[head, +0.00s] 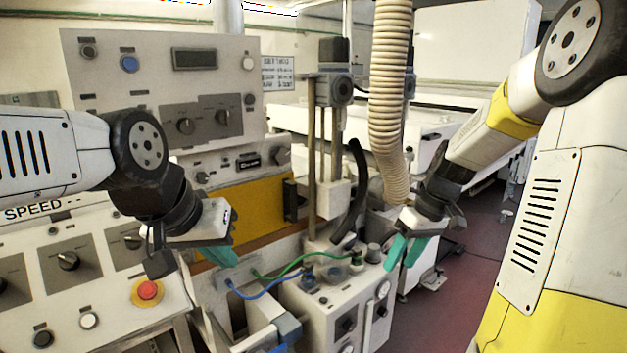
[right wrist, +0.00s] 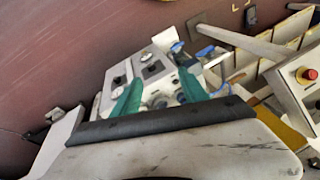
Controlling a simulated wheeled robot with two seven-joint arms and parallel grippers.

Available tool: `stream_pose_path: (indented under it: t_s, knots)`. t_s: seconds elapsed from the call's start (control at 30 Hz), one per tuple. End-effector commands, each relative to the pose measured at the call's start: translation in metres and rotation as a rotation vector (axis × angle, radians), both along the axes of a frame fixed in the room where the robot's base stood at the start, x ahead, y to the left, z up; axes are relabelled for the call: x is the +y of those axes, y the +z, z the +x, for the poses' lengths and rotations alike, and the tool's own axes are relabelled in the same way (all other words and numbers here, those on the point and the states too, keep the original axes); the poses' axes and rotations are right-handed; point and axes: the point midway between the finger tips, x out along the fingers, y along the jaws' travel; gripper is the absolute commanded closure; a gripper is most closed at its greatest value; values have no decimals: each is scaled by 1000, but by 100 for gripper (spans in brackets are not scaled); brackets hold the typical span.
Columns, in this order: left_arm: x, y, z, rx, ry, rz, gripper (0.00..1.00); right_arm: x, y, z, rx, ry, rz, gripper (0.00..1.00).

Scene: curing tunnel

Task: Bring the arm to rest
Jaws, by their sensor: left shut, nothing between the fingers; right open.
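My left gripper (head: 222,256) hangs in front of the control panel in the head view, its green fingers shut with nothing between them. My right gripper (head: 405,252) is at the centre right in the head view, its green fingers open and empty, pointing down. It also shows in the right wrist view (right wrist: 165,98), with its fingers apart. Beyond those fingers is a white control box (right wrist: 138,76) with knobs and blue hose fittings. Neither gripper is visibly touching anything.
The control panel (head: 160,85) stands at the back left. A red emergency button (head: 147,290) is on the lower console. The white control box (head: 318,309) with blue and green hoses stands between the grippers. A ribbed hose (head: 388,95) hangs near my right arm. Reddish floor (head: 455,285) is open at right.

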Motion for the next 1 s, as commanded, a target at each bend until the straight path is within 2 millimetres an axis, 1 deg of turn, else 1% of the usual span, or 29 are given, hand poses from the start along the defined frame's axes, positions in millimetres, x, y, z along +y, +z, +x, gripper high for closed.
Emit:
stream_pose_path:
  t_s: [0.03,0.1,0.17,0.2,0.3,0.4,0.5,0.6,0.67,0.8,1.0]
  knots:
    - [0,0,0,0,0,0,100,9,20,-12,-28,-24,-38,49]
    - [0,0,0,0,0,0,100,18,41,-28,-63,-75,-73,49]
    - [0,0,0,0,0,0,100,25,58,-43,-97,-121,-95,49]
    - [0,0,0,0,0,0,100,30,68,-53,-121,-151,-105,49]
    - [0,0,0,0,0,0,100,40,90,-81,-186,-231,-109,49]
    - [0,0,0,0,0,0,100,48,106,-108,-249,-308,-89,49]
    - [0,0,0,0,0,0,100,54,116,-131,-302,-373,-52,49]
    - [0,0,0,0,0,0,100,57,121,-147,-336,-422,-12,49]
    - [0,0,0,0,0,0,100,58,122,-154,-348,-441,6,49]
    - [0,0,0,0,0,0,100,59,122,-161,-359,-465,27,49]
    - [0,0,0,0,0,0,100,59,122,-161,-359,-465,27,49]
